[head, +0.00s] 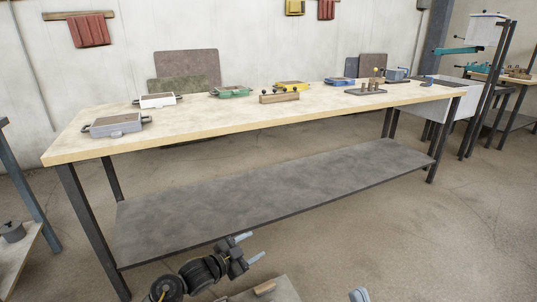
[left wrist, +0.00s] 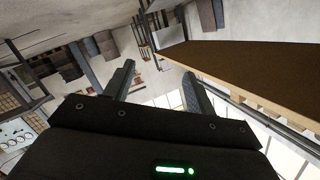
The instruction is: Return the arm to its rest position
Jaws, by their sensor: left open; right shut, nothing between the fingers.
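My left gripper (head: 250,247) is low in front of the workbench, below the tabletop and near the front edge of the lower shelf in the head view. Its fingers point right, apart and empty. The left wrist view shows the same open left gripper (left wrist: 157,85) with nothing between its two fingers. My right gripper (head: 358,295) shows only as a pale fingertip at the bottom edge of the head view; it is shut, and the rest is out of the picture. Neither gripper touches the workbench (head: 240,128).
The tabletop bears a grey mould box (head: 116,124), a white one (head: 157,100), a green one (head: 231,92) and a wooden block (head: 279,97). A grey lower shelf (head: 270,190) spans the bench legs. Open floor (head: 430,240) lies at the right.

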